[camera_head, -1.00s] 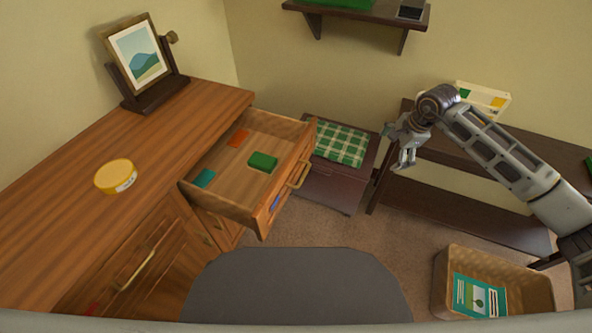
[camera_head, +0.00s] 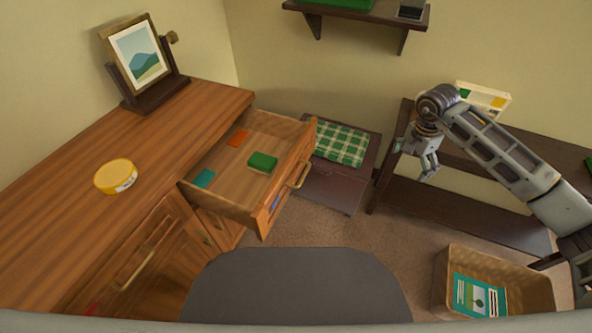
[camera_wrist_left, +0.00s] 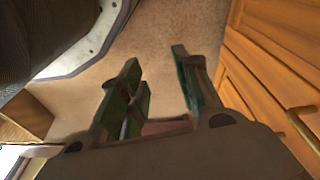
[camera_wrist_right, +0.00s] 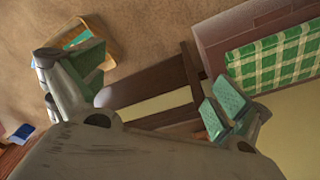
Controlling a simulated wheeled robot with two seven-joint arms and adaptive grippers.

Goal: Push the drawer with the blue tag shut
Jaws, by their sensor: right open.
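The drawer with the blue tag (camera_head: 290,197) is pulled well out of the wooden dresser in the head view. Its blue tag (camera_head: 275,202) is on the front panel, below a brass handle (camera_head: 300,176). Inside lie a green block (camera_head: 262,162), an orange piece (camera_head: 238,138) and a teal piece (camera_head: 204,178). My right gripper (camera_head: 429,168) is open and empty, well to the right of the drawer front, not touching it. It also shows in the right wrist view (camera_wrist_right: 155,85). My left gripper (camera_wrist_left: 160,85) shows only in its wrist view, with its fingers apart and nothing between them.
A yellow tin (camera_head: 116,176) and a framed picture (camera_head: 139,53) stand on the dresser top (camera_head: 60,200). A low chest (camera_head: 328,188) with a plaid cushion stands behind the drawer. A dark shelf unit (camera_head: 455,208) and a basket (camera_head: 515,279) are at right. Open floor lies before the drawer.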

